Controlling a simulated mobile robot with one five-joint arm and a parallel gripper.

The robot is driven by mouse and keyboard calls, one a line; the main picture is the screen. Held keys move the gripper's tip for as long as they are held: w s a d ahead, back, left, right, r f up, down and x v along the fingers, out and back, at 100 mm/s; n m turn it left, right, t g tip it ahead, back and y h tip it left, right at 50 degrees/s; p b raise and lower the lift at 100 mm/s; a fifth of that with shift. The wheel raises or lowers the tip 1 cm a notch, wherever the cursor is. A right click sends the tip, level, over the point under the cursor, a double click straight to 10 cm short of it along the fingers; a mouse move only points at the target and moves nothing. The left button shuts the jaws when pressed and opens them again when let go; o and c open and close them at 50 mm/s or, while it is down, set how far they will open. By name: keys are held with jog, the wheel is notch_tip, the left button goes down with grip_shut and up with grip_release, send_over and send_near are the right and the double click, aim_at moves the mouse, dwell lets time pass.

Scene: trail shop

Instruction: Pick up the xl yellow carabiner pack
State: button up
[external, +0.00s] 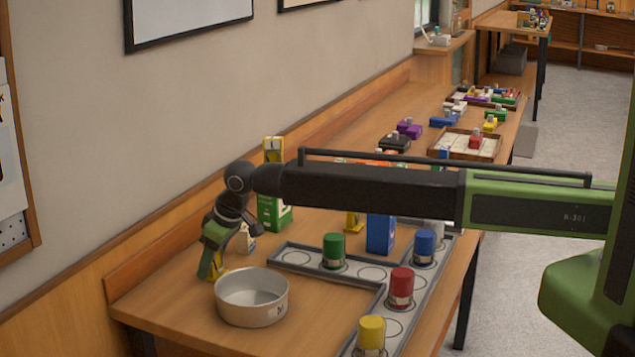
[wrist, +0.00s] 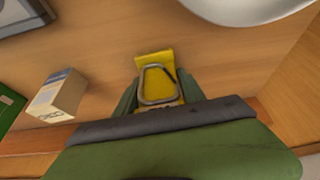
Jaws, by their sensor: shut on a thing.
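A yellow carabiner pack (wrist: 155,64) with a grey metal carabiner on its face is in the wrist view, between the two green fingers of my gripper (wrist: 160,92). My gripper is shut on the pack. In the external view my gripper (external: 212,262) points down at the left end of the table, and a small bit of the yellow pack (external: 218,273) shows beside its fingers. The rest of the pack is hidden there. I cannot tell whether the pack touches the table. Its size label cannot be read.
A round metal bowl (external: 252,297) stands just right of my gripper. A small carton (wrist: 58,95) and a green box (external: 274,211) are close by. A grey tray (external: 300,262) holds several coloured canisters. The wall runs along the table's back edge.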

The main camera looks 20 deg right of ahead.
grip_shut()
jog(key=r+p, duration=0.5)
jog(key=shift+w+d+r, duration=0.1)
jog(key=shift+d+r, duration=0.05)
jog(key=shift+d, duration=0.2)
jog(key=w+d+r+p, duration=0.4)
jog(key=d+r+p, duration=0.1)
jog(key=d, duration=0.5)
jog(key=shift+r+p, duration=0.35)
jog(key=shift+p, duration=0.15)
